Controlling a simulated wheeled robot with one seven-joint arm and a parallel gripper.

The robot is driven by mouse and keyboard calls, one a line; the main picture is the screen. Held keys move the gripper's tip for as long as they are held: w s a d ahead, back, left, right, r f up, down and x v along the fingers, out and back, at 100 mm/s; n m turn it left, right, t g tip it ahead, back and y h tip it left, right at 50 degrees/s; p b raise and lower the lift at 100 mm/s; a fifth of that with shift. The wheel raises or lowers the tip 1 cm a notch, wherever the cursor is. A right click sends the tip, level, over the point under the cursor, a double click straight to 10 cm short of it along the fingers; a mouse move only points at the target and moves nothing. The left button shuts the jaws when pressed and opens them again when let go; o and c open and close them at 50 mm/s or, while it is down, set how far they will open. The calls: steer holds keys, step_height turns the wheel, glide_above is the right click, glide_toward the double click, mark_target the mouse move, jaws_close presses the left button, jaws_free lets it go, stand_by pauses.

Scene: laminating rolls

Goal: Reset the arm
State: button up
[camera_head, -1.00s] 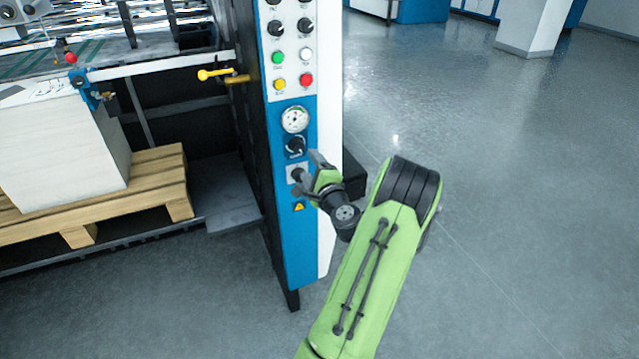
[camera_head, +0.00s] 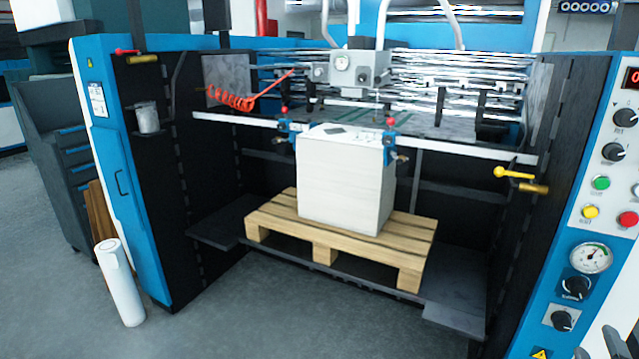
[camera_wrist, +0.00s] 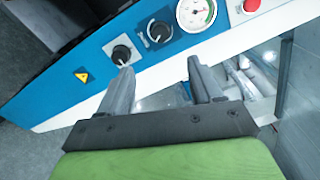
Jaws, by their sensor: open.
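My gripper (camera_wrist: 157,78) shows in the wrist view with its two grey fingers spread apart and nothing between them. It is in front of the blue and white control panel (camera_wrist: 95,65). The left finger's tip is near a black rotary knob (camera_wrist: 121,55) in the picture, and I cannot tell whether they touch. In the head view, part of a grey finger (camera_head: 612,340) shows at the bottom right corner, just right of the lower knob (camera_head: 562,320). The rest of my arm is out of that view.
The panel's gauge (camera_head: 590,258) and buttons are at the right. A white paper stack (camera_head: 345,185) stands on a wooden pallet (camera_head: 340,238) inside the machine. A yellow lever (camera_head: 512,173) juts out nearby. A white roll (camera_head: 120,285) stands on the floor at left.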

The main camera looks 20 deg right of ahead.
steer(key=w+a+r+n+t+y+p, duration=0.1)
steer(key=w+a+r+n+t+y, duration=0.15)
steer(key=w+a+n+y, duration=0.6)
steer(key=w+a+r+n+g+y+p, duration=0.1)
steer(key=w+a+n+g+y, duration=0.3)
steer(key=a, duration=0.6)
steer(key=w+a+r+n+t+y+p, duration=0.1)
steer(key=w+a+r+n+y+p, duration=0.1)
steer(key=w+a+n, duration=0.6)
steer(key=s+a+r+n+g+p, duration=0.1)
steer(key=s+a+r+n+g, duration=0.2)
steer(key=a, duration=0.5)
steer(key=s+a+r+n+g+p, duration=0.1)
steer(key=s+a+n+g+p, duration=0.15)
steer(key=s+a+n, duration=0.35)
steer(key=s+a+r+h, duration=0.1)
steer(key=s+a+r, duration=0.1)
steer(key=s, duration=0.3)
steer(key=s+a+r+n+g+p, duration=0.1)
steer(key=s+a+r, duration=0.1)
steer(key=s, duration=0.4)
steer(key=shift+r+h, duration=0.15)
steer(key=shift+h, duration=0.2)
steer(key=shift+a, duration=0.1)
